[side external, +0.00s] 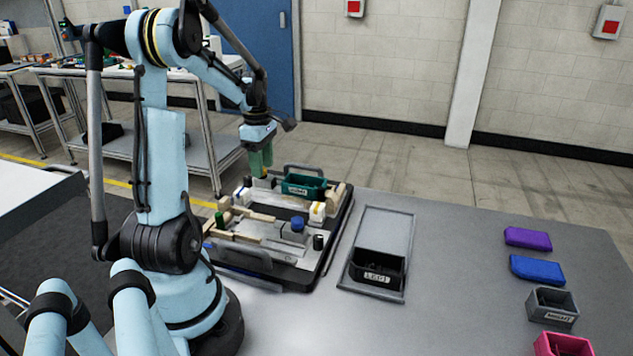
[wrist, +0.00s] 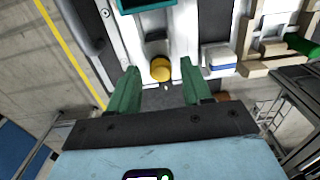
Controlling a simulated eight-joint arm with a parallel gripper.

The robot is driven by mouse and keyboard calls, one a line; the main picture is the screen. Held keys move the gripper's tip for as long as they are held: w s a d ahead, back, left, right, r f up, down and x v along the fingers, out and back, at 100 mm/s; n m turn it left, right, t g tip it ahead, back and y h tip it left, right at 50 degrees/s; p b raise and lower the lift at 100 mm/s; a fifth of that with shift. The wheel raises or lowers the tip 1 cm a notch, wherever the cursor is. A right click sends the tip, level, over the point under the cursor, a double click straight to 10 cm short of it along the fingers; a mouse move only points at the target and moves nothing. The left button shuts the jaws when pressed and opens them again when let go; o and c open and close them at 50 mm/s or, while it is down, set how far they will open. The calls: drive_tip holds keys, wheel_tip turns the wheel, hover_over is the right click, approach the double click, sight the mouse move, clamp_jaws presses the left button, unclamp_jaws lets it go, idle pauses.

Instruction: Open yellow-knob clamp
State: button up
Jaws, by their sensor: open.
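The yellow knob (wrist: 160,69) of the clamp shows in the wrist view, between and just beyond the fingertips of my gripper (wrist: 160,85). My gripper is open, with one green finger on each side of the knob and a visible gap on both sides. In the side external view my gripper (side external: 261,160) is at the far left corner of the pallet fixture (side external: 325,262), pointing down. There the yellow knob (side external: 265,171) is a small spot, mostly hidden by the fingers. Whether the clamp is open or closed I cannot tell.
A teal bin (side external: 305,187) stands on the pallet close to my gripper. A blue knob (side external: 297,224) and a green knob (side external: 219,217) are elsewhere on the pallet. A black bin (side external: 377,268) sits to the right. The table between it and the purple block (side external: 528,238) is clear.

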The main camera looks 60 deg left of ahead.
drive_tip(key=shift+r, duration=2.35)
